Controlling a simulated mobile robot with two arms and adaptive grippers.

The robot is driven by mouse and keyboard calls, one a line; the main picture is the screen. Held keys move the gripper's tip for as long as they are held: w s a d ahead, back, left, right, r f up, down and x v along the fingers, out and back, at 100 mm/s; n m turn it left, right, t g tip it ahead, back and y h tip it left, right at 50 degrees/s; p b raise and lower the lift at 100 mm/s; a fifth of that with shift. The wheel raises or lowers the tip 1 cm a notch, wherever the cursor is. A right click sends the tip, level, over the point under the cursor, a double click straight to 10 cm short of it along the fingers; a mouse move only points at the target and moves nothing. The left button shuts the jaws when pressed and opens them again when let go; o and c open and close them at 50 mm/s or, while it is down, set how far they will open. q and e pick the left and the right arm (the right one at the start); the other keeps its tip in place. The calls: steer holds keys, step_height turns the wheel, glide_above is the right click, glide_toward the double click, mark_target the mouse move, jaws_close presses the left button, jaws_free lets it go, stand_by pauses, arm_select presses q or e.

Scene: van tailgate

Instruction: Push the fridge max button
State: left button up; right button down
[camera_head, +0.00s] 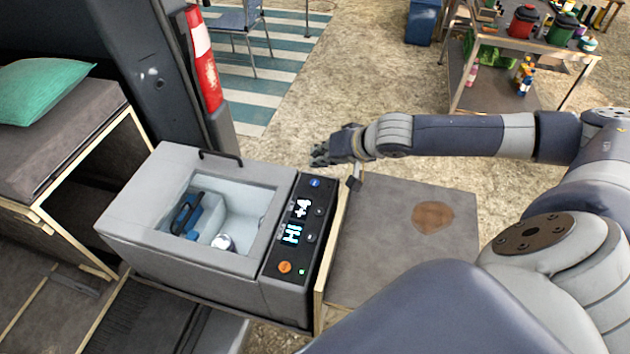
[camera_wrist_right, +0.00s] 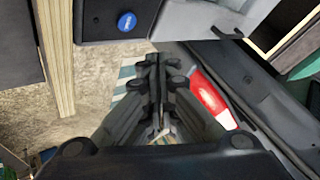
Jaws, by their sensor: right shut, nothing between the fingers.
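The grey fridge (camera_head: 135,205) is an open-topped box at the left of centre in the head view. Its dark control panel (camera_head: 301,227) shows lit "HI" and "+4" readings. A blue round button (camera_head: 315,183) is at the panel's far end, and an orange one (camera_head: 285,267) at its near end. The blue button (camera_wrist_right: 127,21) also shows at the top of the right wrist view; its lettering is too small to read. My right gripper (camera_head: 322,154) is shut and empty, beyond the panel's far end and apart from the blue button. My left gripper is out of view.
A wooden-edged board (camera_head: 375,245) with a brown patch lies right of the fridge. A black handle (camera_head: 221,157) stands up at the fridge's far edge. A red and white striped post (camera_head: 204,65) is behind. A cluttered workbench (camera_head: 520,50) stands at the far right.

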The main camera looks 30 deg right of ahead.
stand_by(0.4)
steer(key=r+n+p, duration=0.1)
steer(key=n+p, duration=0.1)
steer(key=n, duration=0.4)
steer(key=a+r+n+g+p, duration=0.1)
steer(key=r+n, duration=0.1)
steer(key=n, duration=0.4)
steer(key=a+r+n+p, duration=0.1)
steer(key=n+p, duration=0.1)
steer(key=n, duration=0.5)
steer(key=shift+w+r+g+p, duration=0.1)
steer(key=shift+r+g+p, duration=0.2)
steer(key=shift+g, duration=0.1)
steer(key=shift+f, duration=0.1)
steer(key=b, duration=0.8)
glide_above(312, 184)
step_height(312, 184, down, 7)
steer(key=shift+r, duration=0.15)
steer(key=shift+f+b, duration=0.35)
steer(key=shift+f, duration=0.65)
steer(key=shift+f, duration=0.1)
